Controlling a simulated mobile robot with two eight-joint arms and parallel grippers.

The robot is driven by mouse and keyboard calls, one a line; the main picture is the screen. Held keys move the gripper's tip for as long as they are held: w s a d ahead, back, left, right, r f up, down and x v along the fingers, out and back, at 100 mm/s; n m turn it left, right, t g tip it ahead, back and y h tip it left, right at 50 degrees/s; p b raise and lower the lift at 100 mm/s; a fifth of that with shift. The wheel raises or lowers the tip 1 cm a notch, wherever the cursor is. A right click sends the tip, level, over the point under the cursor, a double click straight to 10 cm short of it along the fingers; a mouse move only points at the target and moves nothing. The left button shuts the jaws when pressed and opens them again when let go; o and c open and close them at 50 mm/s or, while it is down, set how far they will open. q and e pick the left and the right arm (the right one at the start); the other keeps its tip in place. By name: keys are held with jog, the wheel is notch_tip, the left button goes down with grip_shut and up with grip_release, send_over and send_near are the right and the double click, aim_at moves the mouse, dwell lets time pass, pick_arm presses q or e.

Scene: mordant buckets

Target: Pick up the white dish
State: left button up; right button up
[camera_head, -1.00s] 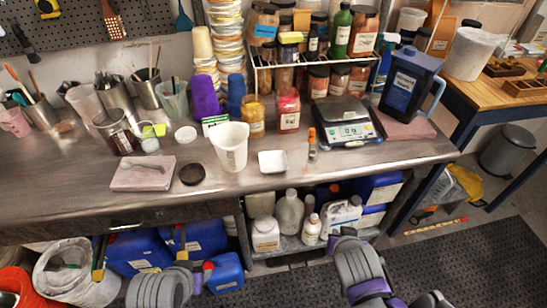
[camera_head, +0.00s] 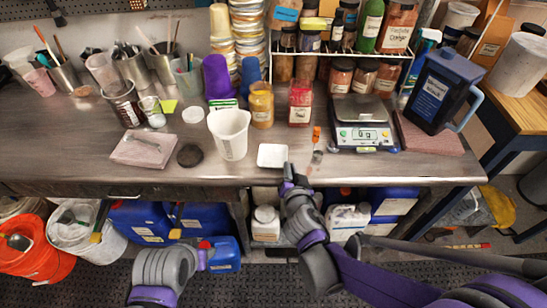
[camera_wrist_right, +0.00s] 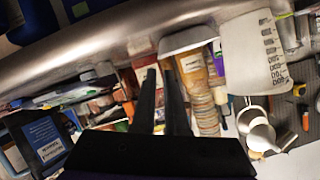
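The white dish (camera_head: 272,155) is small, square and shallow. It sits near the front edge of the steel workbench (camera_head: 330,172), right of a white measuring jug (camera_head: 230,134). My right gripper (camera_head: 288,174) is at the bench's front edge, close to the dish's near right corner in the head view. In the right wrist view, its two black fingers (camera_wrist_right: 163,72) stand apart with nothing between them. The dish (camera_wrist_right: 188,40) shows just beyond the fingertips there. My left gripper (camera_head: 204,252) is low in front of the bench, away from the dish; its fingers are too small to read.
A scale (camera_head: 362,124) and an orange-topped dropper bottle (camera_head: 316,145) stand right of the dish. A dark round lid (camera_head: 190,155) and a pink slab (camera_head: 142,150) lie left of the jug. Jars stand behind. Jerrycans and an orange bucket (camera_head: 40,248) are below the bench.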

aim_at(273, 158)
jog(key=x, duration=0.2)
jog(key=shift+w+f, duration=0.15)
jog(key=shift+w, duration=0.1)
jog(key=x, duration=0.6)
jog(key=shift+s+f, duration=0.1)
jog(key=shift+f, duration=0.05)
grip_shut()
